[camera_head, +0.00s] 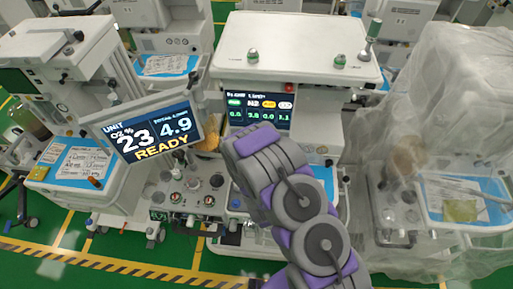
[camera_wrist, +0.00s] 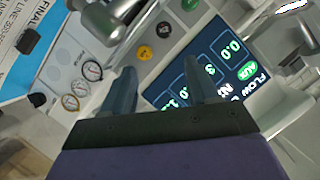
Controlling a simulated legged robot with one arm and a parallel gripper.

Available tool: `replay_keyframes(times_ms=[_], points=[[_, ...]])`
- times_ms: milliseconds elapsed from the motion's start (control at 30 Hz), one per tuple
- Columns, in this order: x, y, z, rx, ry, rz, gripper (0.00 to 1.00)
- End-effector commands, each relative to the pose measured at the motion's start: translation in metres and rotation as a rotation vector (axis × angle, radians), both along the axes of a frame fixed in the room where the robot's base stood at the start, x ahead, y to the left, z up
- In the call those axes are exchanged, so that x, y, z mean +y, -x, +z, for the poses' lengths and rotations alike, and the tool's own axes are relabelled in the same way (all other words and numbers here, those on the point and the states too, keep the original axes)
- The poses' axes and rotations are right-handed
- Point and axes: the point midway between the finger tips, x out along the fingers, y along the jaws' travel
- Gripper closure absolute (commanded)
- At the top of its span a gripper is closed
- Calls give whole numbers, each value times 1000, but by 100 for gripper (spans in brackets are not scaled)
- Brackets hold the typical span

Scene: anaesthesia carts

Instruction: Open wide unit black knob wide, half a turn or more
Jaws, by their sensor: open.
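The wide unit (camera_head: 300,42) stands in the middle of the head view, with a broad white top and a lit display (camera_head: 258,108). In the wrist view, a column of round knobs sits on its pale panel: a green one at the top edge, a black knob (camera_wrist: 163,29) below it and a yellow knob (camera_wrist: 145,53) lower. My gripper (camera_wrist: 160,78) is open and empty, its two dark fingers pointing toward the panel. The black knob lies beyond the fingertips, apart from them. In the head view my arm (camera_head: 290,200) covers the unit's lower front and hides the knobs.
A tilted monitor (camera_head: 152,128) reading READY stands left of my arm. Several gauges (camera_wrist: 92,70) and a metal handle (camera_wrist: 110,22) are beside the knobs; a flow display (camera_wrist: 215,70) is to their right. A plastic-draped cart (camera_head: 430,130) stands right. Green floor is free at front left.

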Motion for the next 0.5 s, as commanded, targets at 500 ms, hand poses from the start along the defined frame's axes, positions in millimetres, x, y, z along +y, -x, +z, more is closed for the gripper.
replay_keyframes(times_ms=[500], points=[[2, -35, -14, -3, -9, -1, 41]])
